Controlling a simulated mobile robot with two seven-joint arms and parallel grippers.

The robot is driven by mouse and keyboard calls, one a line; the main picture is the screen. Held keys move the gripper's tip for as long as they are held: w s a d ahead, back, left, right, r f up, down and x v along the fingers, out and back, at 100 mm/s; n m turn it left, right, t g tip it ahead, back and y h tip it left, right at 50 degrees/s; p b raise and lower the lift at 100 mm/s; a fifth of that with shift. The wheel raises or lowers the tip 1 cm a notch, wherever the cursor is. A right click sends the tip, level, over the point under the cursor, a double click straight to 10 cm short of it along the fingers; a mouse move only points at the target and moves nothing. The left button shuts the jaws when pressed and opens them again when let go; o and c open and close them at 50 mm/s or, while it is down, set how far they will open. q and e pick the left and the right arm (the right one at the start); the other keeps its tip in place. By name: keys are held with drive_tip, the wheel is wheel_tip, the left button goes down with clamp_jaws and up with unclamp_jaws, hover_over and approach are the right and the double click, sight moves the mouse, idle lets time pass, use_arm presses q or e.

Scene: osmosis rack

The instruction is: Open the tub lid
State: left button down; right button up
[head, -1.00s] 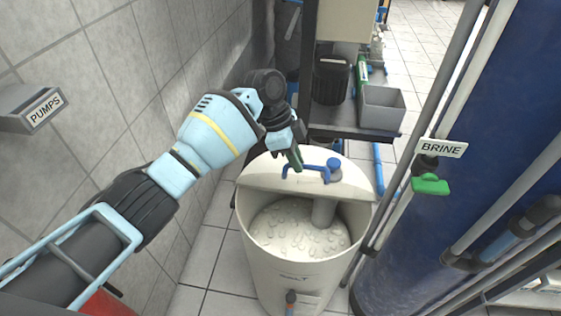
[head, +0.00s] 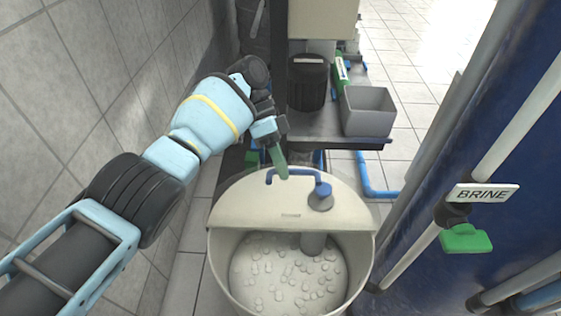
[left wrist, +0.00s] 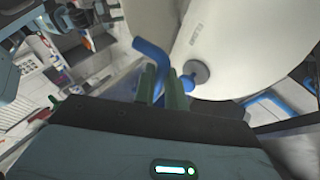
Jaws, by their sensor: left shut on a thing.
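The white tub (head: 217,270) stands open at the front, and its pale contents show inside. Its white lid (head: 245,200) stands over the back part, its straight edge facing me; I cannot tell its exact tilt. A blue bar-shaped handle (head: 300,172) is at the lid's top, beside a round blue-grey cap (head: 321,198). My left gripper (head: 281,168), with green fingers, is shut on the left part of the handle. In the left wrist view the fingers (left wrist: 157,86) are against the blue handle (left wrist: 150,55), next to the lid (left wrist: 250,45). My right gripper is not in view.
A tiled wall (head: 110,80) runs along the left. Behind the tub is a dark shelf (head: 335,134) with a black bin (head: 307,82) and a grey box (head: 368,110). Pipes with a green valve (head: 465,238) and a BRINE sign (head: 483,193) stand at the right.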

use_arm(q)
drive_tip(key=shift+w+a+f+g, duration=0.1)
drive_tip(key=shift+f+g, duration=0.2)
drive_tip(key=shift+f, duration=0.35)
drive_tip(key=c, duration=1.5)
unclamp_jaws()
drive_tip(key=shift+w+r, duration=0.1)
drive_tip(key=shift+r, duration=0.05)
drive_tip(key=shift+o, duration=0.2)
drive_tip(key=shift+r, duration=0.1)
drive_tip(key=shift+r, duration=0.2)
